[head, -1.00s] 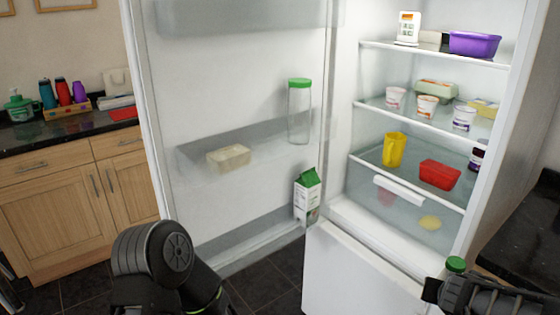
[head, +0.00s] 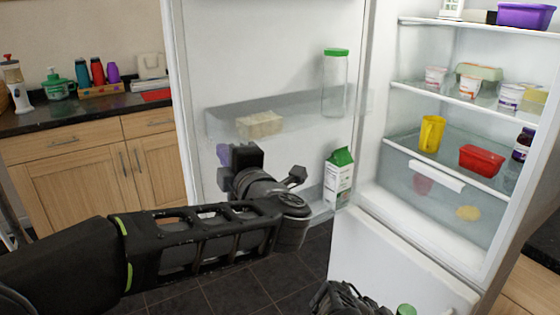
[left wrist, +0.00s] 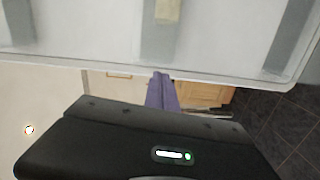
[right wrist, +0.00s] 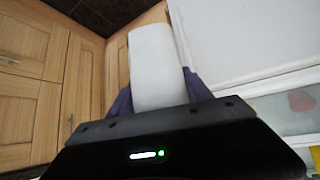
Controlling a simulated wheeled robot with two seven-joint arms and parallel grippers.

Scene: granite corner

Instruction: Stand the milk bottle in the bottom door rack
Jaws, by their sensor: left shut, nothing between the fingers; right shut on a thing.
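The milk bottle is white with a green cap (head: 405,310); in the head view only the cap shows at the bottom edge. In the right wrist view the white bottle body (right wrist: 155,65) lies between the purple fingers of my right gripper (right wrist: 160,98), shut on it. My left gripper (head: 222,154) is shut and empty in front of the open fridge door; its purple fingers also show in the left wrist view (left wrist: 161,92). The bottom door rack (head: 314,200) is partly hidden by my left arm. A green-topped carton (head: 339,178) stands at its right end.
The middle door rack (head: 290,112) holds a pale block-like tub (head: 259,124) and a green-lidded jar (head: 335,85). Fridge shelves at right hold tubs, a yellow jug (head: 431,134) and a red box (head: 480,160). A white lower door or drawer front (head: 385,265) is below the fridge.

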